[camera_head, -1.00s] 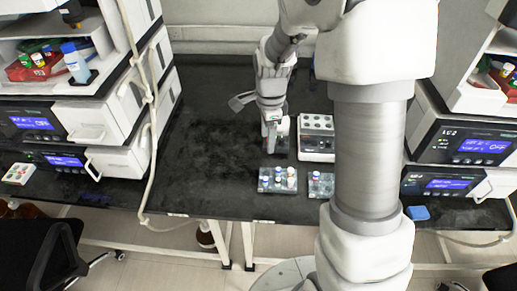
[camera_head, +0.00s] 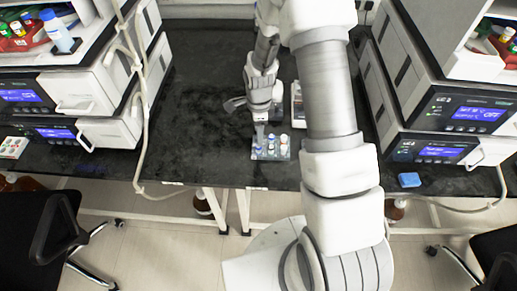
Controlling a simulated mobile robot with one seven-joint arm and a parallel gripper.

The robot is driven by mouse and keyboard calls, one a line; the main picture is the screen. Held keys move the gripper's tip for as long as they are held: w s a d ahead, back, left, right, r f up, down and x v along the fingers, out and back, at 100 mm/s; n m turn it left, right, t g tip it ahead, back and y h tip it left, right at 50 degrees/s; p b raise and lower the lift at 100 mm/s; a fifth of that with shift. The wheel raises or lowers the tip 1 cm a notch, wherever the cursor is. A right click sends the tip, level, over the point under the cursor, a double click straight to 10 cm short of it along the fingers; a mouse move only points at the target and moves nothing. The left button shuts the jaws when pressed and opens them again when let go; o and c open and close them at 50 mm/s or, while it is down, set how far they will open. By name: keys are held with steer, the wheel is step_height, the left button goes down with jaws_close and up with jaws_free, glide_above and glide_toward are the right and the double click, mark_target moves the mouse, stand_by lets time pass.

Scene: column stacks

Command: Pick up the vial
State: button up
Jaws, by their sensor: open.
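A small grey rack (camera_head: 271,156) stands near the front edge of the black bench and holds several small vials. A blue-topped vial (camera_head: 271,140) and a white-topped vial (camera_head: 284,140) stand upright in it. My gripper (camera_head: 259,143) points down at the left part of this rack, close to its vials. It is open. The fingertips are small in the picture, and I cannot tell whether a vial stands between them. The gripper hides part of the rack's left side.
A white block (camera_head: 297,104) stands behind the rack, partly hidden by my arm. Stacked instruments with blue displays flank the bench at left (camera_head: 100,85) and right (camera_head: 445,110). A pale hose (camera_head: 146,120) hangs at left. The bench (camera_head: 205,110) left of my gripper is clear.

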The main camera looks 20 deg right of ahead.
mark_target(259, 150)
steer(key=shift+s+a+f, duration=0.1)
steer(key=shift+s+f, duration=0.1)
steer(key=shift+f, duration=1.25)
steer(key=shift+s+a+f, duration=0.1)
steer(key=shift+s+f, duration=0.1)
steer(key=shift+f, duration=1.2)
jaws_close()
